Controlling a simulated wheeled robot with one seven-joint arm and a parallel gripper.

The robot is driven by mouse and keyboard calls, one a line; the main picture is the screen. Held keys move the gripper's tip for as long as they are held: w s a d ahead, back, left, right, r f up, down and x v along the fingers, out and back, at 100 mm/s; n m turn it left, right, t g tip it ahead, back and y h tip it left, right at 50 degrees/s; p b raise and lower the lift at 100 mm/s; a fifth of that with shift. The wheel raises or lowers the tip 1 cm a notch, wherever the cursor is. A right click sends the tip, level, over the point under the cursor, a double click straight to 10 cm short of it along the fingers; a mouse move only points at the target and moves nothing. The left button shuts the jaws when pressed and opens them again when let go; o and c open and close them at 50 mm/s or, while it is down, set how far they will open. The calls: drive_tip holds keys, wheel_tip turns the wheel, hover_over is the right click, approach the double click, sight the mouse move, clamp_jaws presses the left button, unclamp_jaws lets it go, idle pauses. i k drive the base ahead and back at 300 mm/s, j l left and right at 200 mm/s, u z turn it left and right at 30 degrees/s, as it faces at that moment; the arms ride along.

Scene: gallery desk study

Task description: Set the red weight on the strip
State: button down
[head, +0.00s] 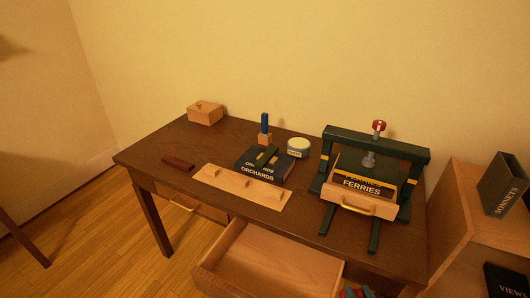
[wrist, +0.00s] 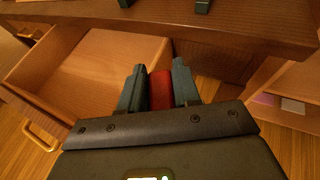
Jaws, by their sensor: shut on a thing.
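My gripper (wrist: 158,85) is shut on the red weight (wrist: 160,91), which shows as a plain red block between its two dark fingers in the wrist view. The gripper is in front of the desk, beside the open drawer; in the head view only its tip shows at the bottom edge, and most of the weight is hidden. The strip (head: 218,182) is a pale, flat wooden piece lying on the desk near its front edge, with a few small wooden pieces on it. The strip is not visible in the wrist view.
The open drawer (head: 233,262) juts out below the desk (head: 140,158) and looks empty. The ORCHARDS book (head: 262,172) lies behind the strip. A green press (head: 330,160) holding the FERRIES book stands at right. A dark red bar (head: 178,163) lies left of the strip.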

sight(267, 155)
drive_tip(key=i+j, duration=0.1)
drive_tip(key=j, duration=0.3)
drive_tip(key=i+j, duration=0.1)
drive_tip(key=j, duration=0.25)
drive_tip(key=i+j, duration=0.15)
drive_tip(key=j, duration=0.25)
drive_tip(key=i+j, duration=0.1)
drive_tip(key=j, duration=0.25)
drive_tip(key=i+j, duration=0.1)
drive_tip(key=j, duration=0.3)
drive_tip(key=i+j, duration=0.1)
drive_tip(key=j, duration=0.25)
drive_tip(key=i+z, duration=0.05)
